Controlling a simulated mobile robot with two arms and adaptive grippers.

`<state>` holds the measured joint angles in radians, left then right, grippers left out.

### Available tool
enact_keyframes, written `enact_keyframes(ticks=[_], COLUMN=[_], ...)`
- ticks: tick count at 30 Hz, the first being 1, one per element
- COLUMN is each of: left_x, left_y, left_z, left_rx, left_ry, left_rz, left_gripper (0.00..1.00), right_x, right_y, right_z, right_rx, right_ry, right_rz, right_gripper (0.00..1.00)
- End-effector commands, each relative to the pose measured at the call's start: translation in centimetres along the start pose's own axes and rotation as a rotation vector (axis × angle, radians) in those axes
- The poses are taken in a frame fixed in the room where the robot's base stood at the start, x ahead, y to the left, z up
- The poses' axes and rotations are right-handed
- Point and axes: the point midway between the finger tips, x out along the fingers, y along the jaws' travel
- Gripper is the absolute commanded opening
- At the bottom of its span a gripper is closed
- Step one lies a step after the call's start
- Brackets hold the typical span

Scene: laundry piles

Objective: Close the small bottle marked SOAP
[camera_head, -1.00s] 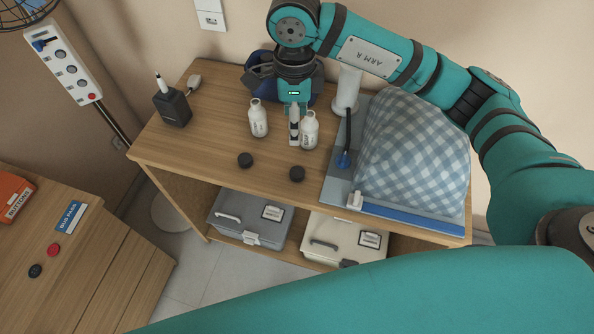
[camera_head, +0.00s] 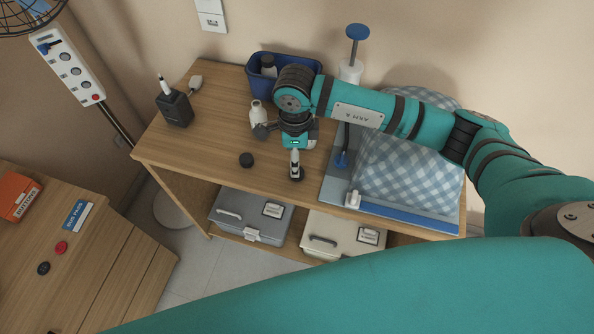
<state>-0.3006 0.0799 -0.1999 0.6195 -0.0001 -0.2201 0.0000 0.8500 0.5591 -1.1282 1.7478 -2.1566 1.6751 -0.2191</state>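Two small white bottles without caps stand on the wooden table. The left bottle (camera_head: 257,115) is upright; the right bottle (camera_head: 314,130) is mostly hidden behind my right gripper. Their labels are too small or too covered to tell which reads SOAP. One black cap (camera_head: 246,160) lies on the table in front of the left bottle. My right gripper (camera_head: 296,174) points down at the second black cap, which is largely covered by the fingertips. I cannot tell whether the fingers are closed on it. My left gripper is not in view.
A checked cloth pile (camera_head: 405,175) fills the right side. A black box (camera_head: 174,108) stands at the left. The table's front left is clear.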

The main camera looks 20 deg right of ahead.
Motion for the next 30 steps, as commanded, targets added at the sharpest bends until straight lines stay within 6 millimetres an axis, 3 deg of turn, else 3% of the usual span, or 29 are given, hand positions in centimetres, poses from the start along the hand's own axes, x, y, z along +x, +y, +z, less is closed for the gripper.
enact_keyframes(ticks=[5,13,24,30], left_x=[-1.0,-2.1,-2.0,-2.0], left_y=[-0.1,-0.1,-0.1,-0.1], left_z=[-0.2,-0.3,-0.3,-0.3], left_rx=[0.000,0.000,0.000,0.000], left_ry=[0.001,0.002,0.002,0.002], left_rz=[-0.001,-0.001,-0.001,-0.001], left_gripper=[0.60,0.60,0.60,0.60], right_x=[1.1,4.8,5.2,5.2], right_y=[0.4,0.6,0.5,0.5], right_z=[-0.4,-0.6,-0.6,-0.6], right_rx=[0.001,0.001,0.000,0.000], right_ry=[0.003,0.001,0.000,0.000], right_rz=[0.005,0.002,0.000,0.000], right_gripper=[0.60,0.60,0.60,0.36])
